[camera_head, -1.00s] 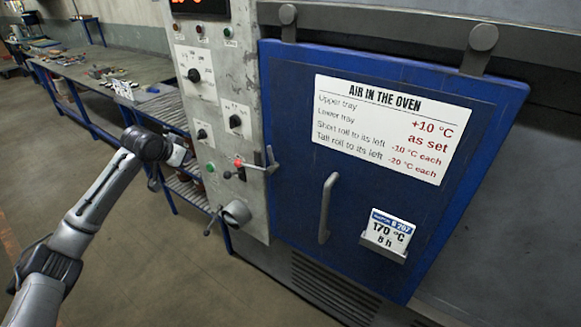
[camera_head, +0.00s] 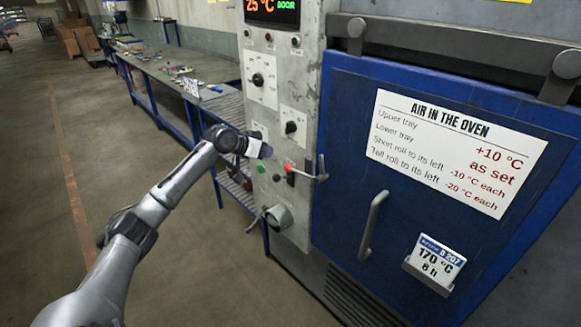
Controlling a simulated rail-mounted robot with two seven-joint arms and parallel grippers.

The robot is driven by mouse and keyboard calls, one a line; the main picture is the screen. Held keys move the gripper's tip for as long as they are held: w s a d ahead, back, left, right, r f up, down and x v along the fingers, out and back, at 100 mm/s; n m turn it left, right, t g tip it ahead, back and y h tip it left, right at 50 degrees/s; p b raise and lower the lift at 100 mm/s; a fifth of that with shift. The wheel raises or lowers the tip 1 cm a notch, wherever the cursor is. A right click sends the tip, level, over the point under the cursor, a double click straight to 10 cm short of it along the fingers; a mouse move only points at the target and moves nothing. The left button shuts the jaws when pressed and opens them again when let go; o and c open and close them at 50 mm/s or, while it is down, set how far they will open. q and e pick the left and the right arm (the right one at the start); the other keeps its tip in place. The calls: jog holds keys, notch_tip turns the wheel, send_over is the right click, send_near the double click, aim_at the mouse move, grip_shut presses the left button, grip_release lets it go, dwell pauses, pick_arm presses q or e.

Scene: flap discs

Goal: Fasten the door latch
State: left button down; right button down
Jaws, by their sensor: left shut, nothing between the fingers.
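The blue oven door (camera_head: 345,130) stands at the right, seemingly closed against the grey frame, with a vertical grey handle (camera_head: 373,225). A small metal latch lever (camera_head: 308,174) with a red knob (camera_head: 288,167) sits on the control panel's right edge, its end reaching the door's left edge. Whether it holds the door cannot be told. My left gripper (camera_head: 266,151) is shut and empty, in front of the panel, just left of and above the red knob, apparently not touching it. It covers part of a dial behind. My right gripper is not in view.
The grey control panel (camera_head: 313,55) carries dials, small buttons and a display (camera_head: 272,11) reading 25 °C and DOOR. A round fitting with a small lever (camera_head: 278,217) protrudes below the latch. A long workbench (camera_head: 165,65) stands behind left.

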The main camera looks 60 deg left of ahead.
pick_arm(q)
send_over(290, 166)
jog(key=s+d, duration=0.2)
notch_tip(290, 166, down, 5)
jog(key=shift+w+d+f, duration=0.1)
jog(key=shift+w+f, duration=0.05)
jog(key=shift+f, duration=0.9)
jog(key=shift+w+d+f, duration=0.1)
jog(key=shift+w+f, duration=0.05)
jog(key=shift+f, duration=0.9)
